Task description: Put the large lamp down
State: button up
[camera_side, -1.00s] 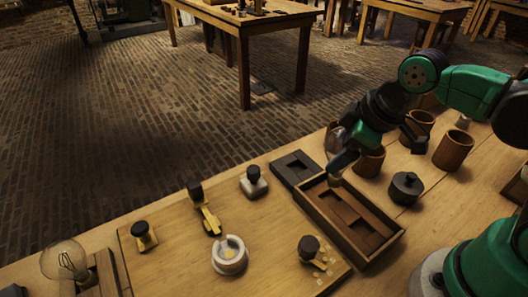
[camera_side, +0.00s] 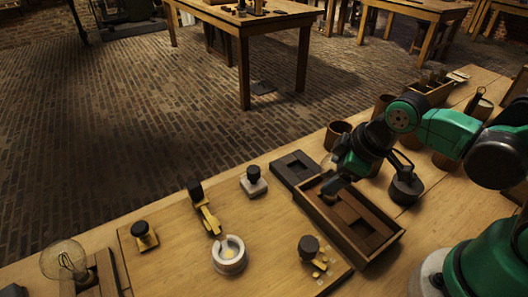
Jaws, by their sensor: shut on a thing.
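A clear glass bulb lamp (camera_side: 66,262) stands upright by a wooden block at the bottom left, far from my gripper. My gripper (camera_side: 333,192) is low over the far end of the long wooden tray (camera_side: 384,247), pointing down. Its jaws are shut on a small pale thing (camera_side: 330,199), mostly hidden by the fingers and the tray wall. I cannot tell whether this thing is a lamp, or whether it touches the tray floor.
A dark flat tray (camera_side: 293,168) lies left of the wooden tray. A dark pot (camera_side: 405,190) stands to its right, close to my arm. A wooden board (camera_side: 170,265) carries a white round jar (camera_side: 229,256) and several black-knobbed pieces. Brown cups (camera_side: 338,133) stand behind.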

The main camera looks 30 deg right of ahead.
jog(key=shift+f, duration=0.1)
jog(key=o, duration=1.3)
jog(key=shift+v, duration=3.85)
jog(key=shift+w, duration=0.15)
jog(key=shift+x, duration=3.85)
